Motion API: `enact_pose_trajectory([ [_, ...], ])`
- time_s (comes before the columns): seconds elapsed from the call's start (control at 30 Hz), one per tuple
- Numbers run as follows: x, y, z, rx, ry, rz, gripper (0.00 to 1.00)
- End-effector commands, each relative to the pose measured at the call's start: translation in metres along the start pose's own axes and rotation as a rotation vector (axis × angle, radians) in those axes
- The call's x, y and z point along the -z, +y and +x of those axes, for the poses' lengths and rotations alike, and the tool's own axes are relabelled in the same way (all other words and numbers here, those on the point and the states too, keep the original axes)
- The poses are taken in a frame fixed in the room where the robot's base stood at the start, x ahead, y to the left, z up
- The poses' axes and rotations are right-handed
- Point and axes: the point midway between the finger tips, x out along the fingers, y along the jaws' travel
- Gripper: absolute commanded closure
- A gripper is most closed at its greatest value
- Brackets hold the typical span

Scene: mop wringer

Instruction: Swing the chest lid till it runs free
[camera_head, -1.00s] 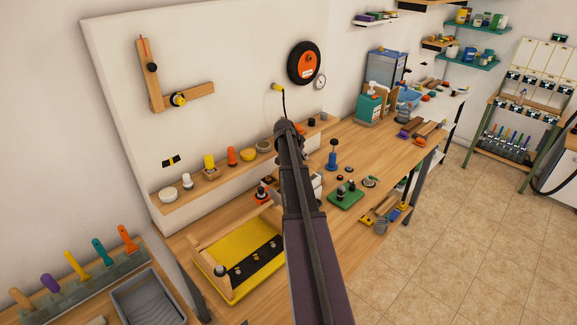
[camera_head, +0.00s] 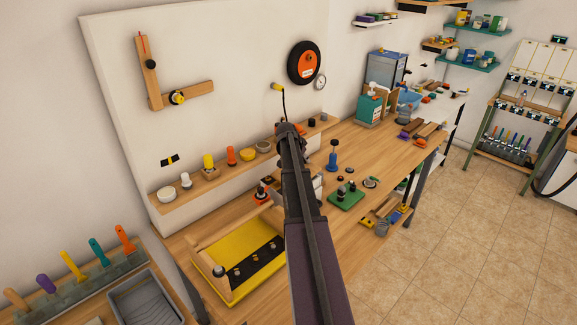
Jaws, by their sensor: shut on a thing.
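I cannot make out a chest or its lid with certainty. A white block (camera_head: 318,186) shows only in part, just right of my arm on the wooden bench, and I cannot tell whether it belongs to a chest. My dark arm rises from the bottom of the picture and covers the middle of the bench. My gripper is not visible. The bench area behind the arm is hidden, including any contact there.
A yellow tray (camera_head: 216,283) sits left of my arm, with a black strip of knobs (camera_head: 254,264) in it. A green board (camera_head: 346,199) and a blue-handled tool (camera_head: 333,158) stand to the right. Open tiled floor (camera_head: 440,260) lies at the right.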

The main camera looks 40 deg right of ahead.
Motion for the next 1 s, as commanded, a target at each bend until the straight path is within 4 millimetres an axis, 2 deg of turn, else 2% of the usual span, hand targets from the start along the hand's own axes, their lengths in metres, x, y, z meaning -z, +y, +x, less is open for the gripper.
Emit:
enact_pose_trajectory([
  [0.4,-0.005,0.0,0.02,-0.001,0.001,0.0,0.94],
  [1.0,-0.006,0.0,0.025,-0.001,0.001,0.0,0.94],
])
